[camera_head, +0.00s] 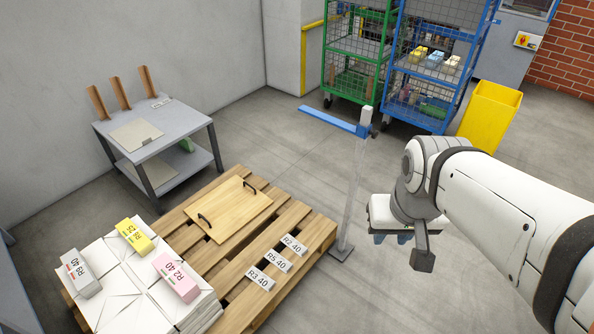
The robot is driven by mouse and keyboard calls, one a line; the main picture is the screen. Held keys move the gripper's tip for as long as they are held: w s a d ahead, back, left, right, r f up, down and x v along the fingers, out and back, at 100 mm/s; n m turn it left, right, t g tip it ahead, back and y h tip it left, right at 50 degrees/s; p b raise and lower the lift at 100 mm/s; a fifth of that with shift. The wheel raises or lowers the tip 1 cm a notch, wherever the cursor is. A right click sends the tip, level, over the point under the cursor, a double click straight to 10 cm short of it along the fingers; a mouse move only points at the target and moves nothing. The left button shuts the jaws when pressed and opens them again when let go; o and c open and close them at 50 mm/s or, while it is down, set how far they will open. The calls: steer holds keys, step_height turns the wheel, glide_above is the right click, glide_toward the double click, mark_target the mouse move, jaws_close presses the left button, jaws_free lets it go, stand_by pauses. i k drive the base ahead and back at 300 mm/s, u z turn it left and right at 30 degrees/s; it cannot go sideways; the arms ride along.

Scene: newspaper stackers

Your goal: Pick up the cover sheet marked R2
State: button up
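A pink block marked R2 40 (176,277) lies on the right part of a stack of white-wrapped bundles (120,290) at the lower left. A yellow block (134,236) and a grey block (80,273) lie on the same stack; their marks are hard to read. A small white label, also reading R2 40 (293,244), sits on the pallet slats. My gripper (391,238) hangs over bare floor right of the pallet, well apart from all of these. Its two bluish fingertips show a gap with nothing between them.
The wooden pallet (318,235) also bears a handled board (236,207) and labels R5 40 (279,261) and R3 40 (260,279). A post (352,200) stands at its right corner. A grey table (185,118), cages and a yellow bin (490,115) stand behind.

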mark_target(288, 240)
steer(key=z, duration=0.05)
steer(key=i, duration=1)
steer(key=u, duration=0.1)
